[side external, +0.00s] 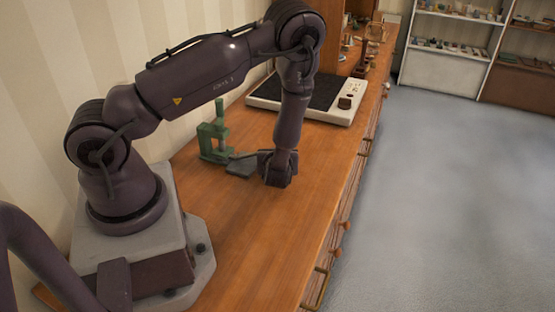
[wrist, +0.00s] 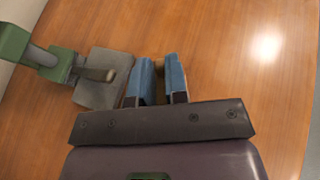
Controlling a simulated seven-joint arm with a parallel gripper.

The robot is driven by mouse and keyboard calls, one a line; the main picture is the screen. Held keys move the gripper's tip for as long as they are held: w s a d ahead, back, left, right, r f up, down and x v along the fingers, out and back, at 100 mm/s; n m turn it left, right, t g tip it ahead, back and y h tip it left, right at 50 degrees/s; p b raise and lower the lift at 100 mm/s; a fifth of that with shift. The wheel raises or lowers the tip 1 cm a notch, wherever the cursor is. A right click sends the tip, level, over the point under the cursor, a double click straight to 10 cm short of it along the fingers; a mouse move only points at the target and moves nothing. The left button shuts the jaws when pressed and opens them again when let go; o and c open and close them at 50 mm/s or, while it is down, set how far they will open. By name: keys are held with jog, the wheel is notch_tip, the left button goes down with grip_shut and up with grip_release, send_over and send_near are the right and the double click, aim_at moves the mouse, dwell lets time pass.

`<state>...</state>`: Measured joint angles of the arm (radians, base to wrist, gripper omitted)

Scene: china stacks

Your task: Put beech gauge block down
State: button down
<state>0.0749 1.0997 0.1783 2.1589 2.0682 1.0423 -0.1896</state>
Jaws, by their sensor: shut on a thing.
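My gripper (wrist: 161,76) shows two blue-padded fingers in the wrist view, close together with a narrow gap. It is shut on the beech gauge block (wrist: 160,88), of which only a narrow brown strip shows between the fingers; its colour is close to the bench wood. In the side external view my gripper (side external: 277,180) points down, low over the wooden bench. There its fingers and the block are hidden behind the dark wrist. I cannot tell whether the block touches the bench.
A green stand (side external: 213,140) with a grey plate (side external: 243,166) is just left of my gripper; the plate (wrist: 101,80) lies close beside the fingers. A pale tray with a dark top (side external: 340,116) lies farther back. Bare bench (side external: 270,235) spreads nearer and right, up to its front edge.

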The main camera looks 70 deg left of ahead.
jog(key=shift+f, duration=0.55)
jog(key=c, duration=1.1)
grip_release()
jog(key=shift+f, duration=0.15)
